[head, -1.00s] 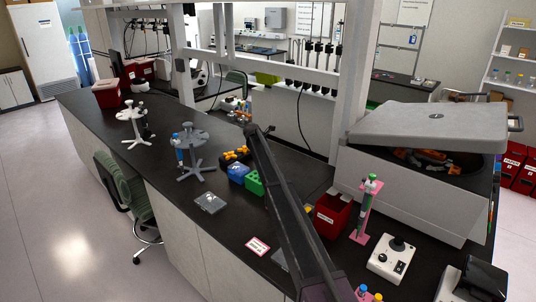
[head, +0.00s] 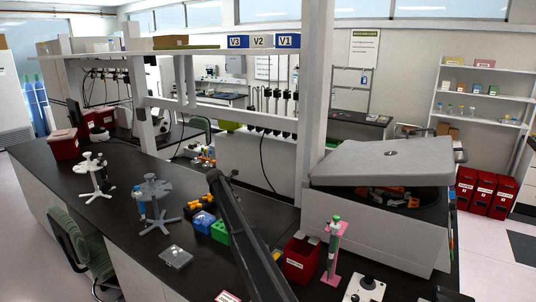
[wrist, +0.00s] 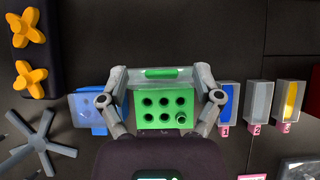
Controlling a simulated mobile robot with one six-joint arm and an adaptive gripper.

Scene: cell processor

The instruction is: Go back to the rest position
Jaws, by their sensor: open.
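In the wrist view, my gripper (wrist: 161,103) is open, its two grey fingers spread wide with nothing gripped. Between and beyond the fingers is a green block (wrist: 165,122) with several round holes. One hole at the lower right seems to hold something. The same green block (head: 220,232) stands on the dark bench in the head view, beside a blue box (head: 203,222). My arm slants up across the bench in the head view. The fingers cannot be made out there. How high the gripper is above the green block is hard to tell.
A red bin (head: 300,262) and a pink stand (head: 333,255) with a pipette are right of my arm. A large centrifuge with raised lid (head: 385,162) stands further right. A grey pipette carousel (head: 157,202) is at left.

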